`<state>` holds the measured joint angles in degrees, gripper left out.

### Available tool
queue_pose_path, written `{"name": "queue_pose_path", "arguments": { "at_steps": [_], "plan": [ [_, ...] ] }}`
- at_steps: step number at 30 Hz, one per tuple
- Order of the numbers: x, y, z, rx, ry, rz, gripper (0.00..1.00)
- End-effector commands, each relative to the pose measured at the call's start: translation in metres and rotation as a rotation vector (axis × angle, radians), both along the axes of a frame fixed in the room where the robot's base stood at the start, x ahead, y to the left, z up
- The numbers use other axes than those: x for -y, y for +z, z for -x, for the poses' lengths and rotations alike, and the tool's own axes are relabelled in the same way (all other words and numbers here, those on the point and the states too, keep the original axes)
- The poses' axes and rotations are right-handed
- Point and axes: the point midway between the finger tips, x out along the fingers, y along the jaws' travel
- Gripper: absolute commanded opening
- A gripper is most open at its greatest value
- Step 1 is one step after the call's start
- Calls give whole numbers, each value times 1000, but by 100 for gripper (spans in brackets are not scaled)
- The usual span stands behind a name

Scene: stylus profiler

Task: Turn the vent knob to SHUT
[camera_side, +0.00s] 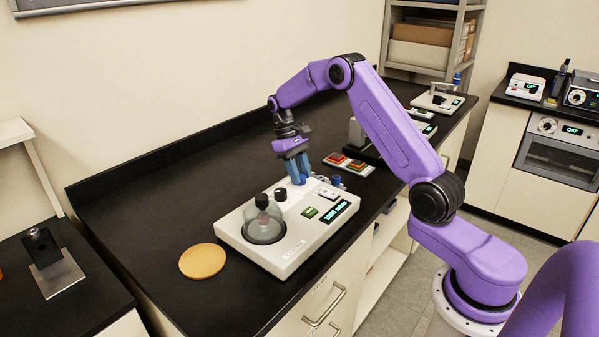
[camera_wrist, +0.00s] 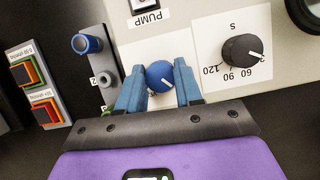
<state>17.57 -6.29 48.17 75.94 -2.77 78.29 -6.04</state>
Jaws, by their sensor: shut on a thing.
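A black timer dial (camera_wrist: 241,50) sits right of the knob, and a PUMP switch (camera_wrist: 145,5) above it. A grey block with a blue cap (camera_wrist: 87,44) stands close on the left. A glass dome (camera_side: 263,225) is on the unit. An orange disc (camera_side: 203,261) lies in front.

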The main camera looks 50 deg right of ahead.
Motion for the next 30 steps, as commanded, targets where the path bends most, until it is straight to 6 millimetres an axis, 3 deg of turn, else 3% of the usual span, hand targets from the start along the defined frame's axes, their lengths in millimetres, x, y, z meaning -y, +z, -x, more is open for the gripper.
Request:
{"name": "queue_pose_path", "arguments": {
  "at_steps": [6, 7, 9, 20, 30],
  "plan": [
    [0, 1, -1, 6, 4, 1, 4],
    [0, 1, -1, 6, 3, 2, 41],
    [0, 1, -1, 5, 3, 1, 60],
    [0, 3, -2, 3, 0, 1, 60],
    [1, 48, -21, 7, 0, 1, 60]
  ]
}}
